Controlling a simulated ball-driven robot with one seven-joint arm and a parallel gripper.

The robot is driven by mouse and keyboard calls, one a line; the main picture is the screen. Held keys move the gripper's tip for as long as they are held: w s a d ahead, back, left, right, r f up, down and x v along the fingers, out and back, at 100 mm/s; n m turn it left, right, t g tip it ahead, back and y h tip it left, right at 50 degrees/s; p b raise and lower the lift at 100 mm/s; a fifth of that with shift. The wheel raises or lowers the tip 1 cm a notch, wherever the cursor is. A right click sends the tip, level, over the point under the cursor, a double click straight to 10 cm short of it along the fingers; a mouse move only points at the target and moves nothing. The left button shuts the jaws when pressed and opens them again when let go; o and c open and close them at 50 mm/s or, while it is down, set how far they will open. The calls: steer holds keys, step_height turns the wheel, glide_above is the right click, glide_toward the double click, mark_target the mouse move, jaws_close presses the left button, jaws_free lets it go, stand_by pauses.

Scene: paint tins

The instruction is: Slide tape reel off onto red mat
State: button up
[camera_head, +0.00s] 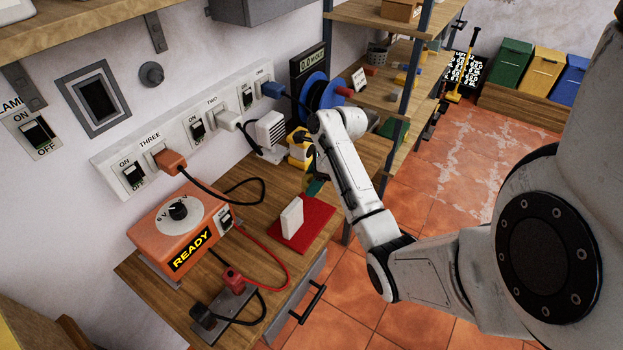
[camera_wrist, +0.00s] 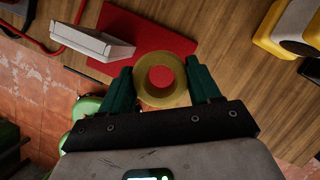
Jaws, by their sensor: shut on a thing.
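The tape reel (camera_wrist: 160,101), a dull yellow ring, sits between the two green fingers of my gripper (camera_wrist: 160,72) in the wrist view. The fingers are shut on it from both sides. The red mat (camera_wrist: 155,32) lies beyond and beneath the reel, and red shows through its hole. I cannot tell whether the reel touches the mat. In the head view the red mat (camera_head: 308,232) lies on the bench, with a white block (camera_head: 292,217) standing on it. There my gripper (camera_head: 315,187) is mostly hidden behind my arm, and the reel does not show.
A yellow and black object (camera_head: 300,148) stands behind my gripper. A blue reel (camera_head: 318,92) stands farther back.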

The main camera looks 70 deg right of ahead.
steer(key=b, duration=0.3)
glide_above(308, 208)
steer(key=s, duration=0.2)
steer(key=shift+w+d+f, duration=0.15)
steer(key=shift+d+f, duration=0.05)
steer(key=shift+f, duration=1.7)
steer(key=shift+w+d+f, duration=0.1)
steer(key=shift+d+f, duration=0.05)
steer(key=shift+f, duration=1.7)
steer(key=shift+f, duration=0.7)
steer(key=o, duration=1.2)
steer(key=shift+o, duration=0.2)
steer(key=shift+r, duration=0.15)
steer(key=v, duration=1)
steer(key=shift+r, duration=0.3)
steer(key=shift+s, duration=0.2)
